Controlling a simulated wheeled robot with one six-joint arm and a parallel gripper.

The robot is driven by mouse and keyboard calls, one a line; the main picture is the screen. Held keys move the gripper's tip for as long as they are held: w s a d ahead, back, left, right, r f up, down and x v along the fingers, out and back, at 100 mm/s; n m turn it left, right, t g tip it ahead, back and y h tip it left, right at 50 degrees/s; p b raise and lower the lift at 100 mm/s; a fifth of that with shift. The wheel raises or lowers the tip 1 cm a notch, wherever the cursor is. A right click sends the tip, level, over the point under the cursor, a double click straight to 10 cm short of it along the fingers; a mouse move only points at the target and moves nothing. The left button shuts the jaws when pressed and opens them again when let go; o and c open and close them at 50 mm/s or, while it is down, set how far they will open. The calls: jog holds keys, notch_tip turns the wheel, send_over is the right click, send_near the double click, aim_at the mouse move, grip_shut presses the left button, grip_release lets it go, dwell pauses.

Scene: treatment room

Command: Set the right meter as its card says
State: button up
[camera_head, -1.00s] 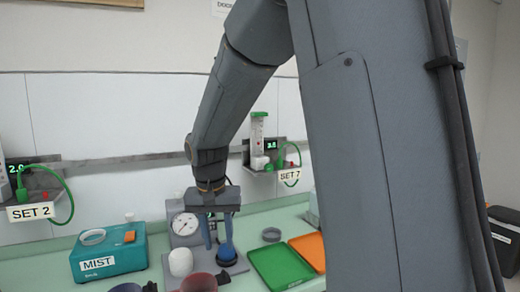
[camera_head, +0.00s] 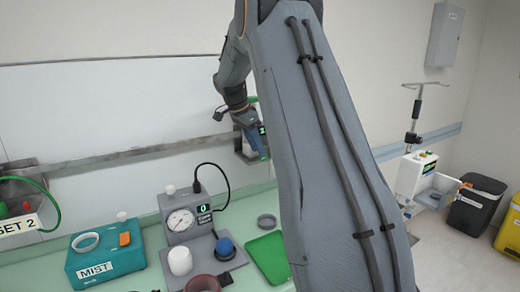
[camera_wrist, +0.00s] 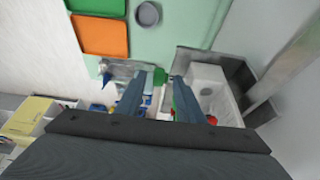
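The right meter is mostly hidden behind my gripper in the head view; part of its dark display (camera_head: 262,130) shows, too small to read. Its SET 7 card is hidden now. In the wrist view a pale housing or shelf (camera_wrist: 207,75) lies to the right, with green and red parts near the fingers. My gripper (camera_head: 255,145) is at the meter by the wall rail. In the wrist view my gripper (camera_wrist: 157,78) has its two fingers apart, with a small green part (camera_wrist: 159,77) between or just beyond the tips. I cannot tell whether they touch it.
Below on the counter are a teal MIST box (camera_head: 105,262), a grey gauge unit (camera_head: 183,222) with a black cable, a blue knob (camera_head: 225,247) and a green tray (camera_head: 268,262). An orange tray (camera_wrist: 100,35) shows in the wrist view. The left SET 2 card (camera_head: 18,226) is at the left edge.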

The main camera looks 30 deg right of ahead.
jog(key=shift+p+x, duration=0.45)
jog(key=shift+x, duration=1.05)
jog(key=shift+c, duration=0.4)
grip_shut()
jog(key=shift+f, duration=0.1)
jog(key=shift+b, duration=0.5)
